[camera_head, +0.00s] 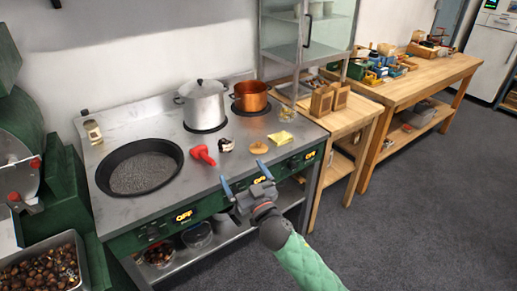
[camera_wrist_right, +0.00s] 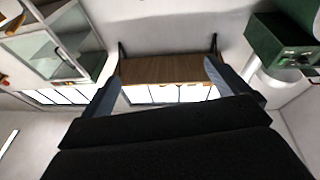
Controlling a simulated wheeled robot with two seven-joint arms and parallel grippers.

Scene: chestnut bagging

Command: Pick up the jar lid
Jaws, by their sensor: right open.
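A round tan lid with a small knob (camera_head: 258,147), which looks like the jar lid, lies on the steel counter towards its front edge. A small open glass jar (camera_head: 287,113) stands behind it to the right. My right gripper (camera_head: 245,178) is open and empty, in front of the lid and apart from it. In the right wrist view the two fingers (camera_wrist_right: 162,80) are spread with nothing held between them, and the lid does not show there. My left gripper is not in view.
A red tool (camera_head: 203,154), a small dark and white item (camera_head: 226,145) and a yellow cloth (camera_head: 282,138) lie near the lid. A wide black pan (camera_head: 140,168), a steel pot (camera_head: 203,103) and a copper pot (camera_head: 250,96) stand on the stove (camera_head: 122,210).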

